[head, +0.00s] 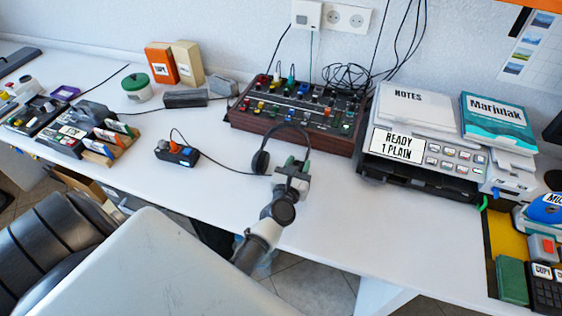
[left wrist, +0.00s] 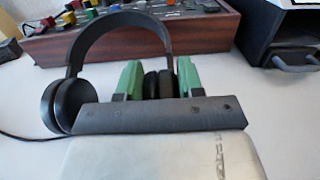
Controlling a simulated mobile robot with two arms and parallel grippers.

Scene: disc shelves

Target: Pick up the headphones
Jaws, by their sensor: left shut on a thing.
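The black headphones (head: 261,161) are at the middle of the white table, in front of the wooden-sided mixer. Their band arches up and one ear cup shows left of my gripper. In the left wrist view the headphones (left wrist: 110,28) fill the upper left, with the left cup near the gripper's edge. My left gripper (head: 292,170) is shut on the other ear cup, which shows between its green fingers (left wrist: 158,82). Whether the headphones touch the table is hard to tell. My right gripper is not in view.
The mixer (head: 300,109) stands close behind the headphones. A printer with papers (head: 420,147) is to the right. A small box with an orange knob (head: 177,153) lies left, and a cable runs from it towards the headphones. The table front centre is clear.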

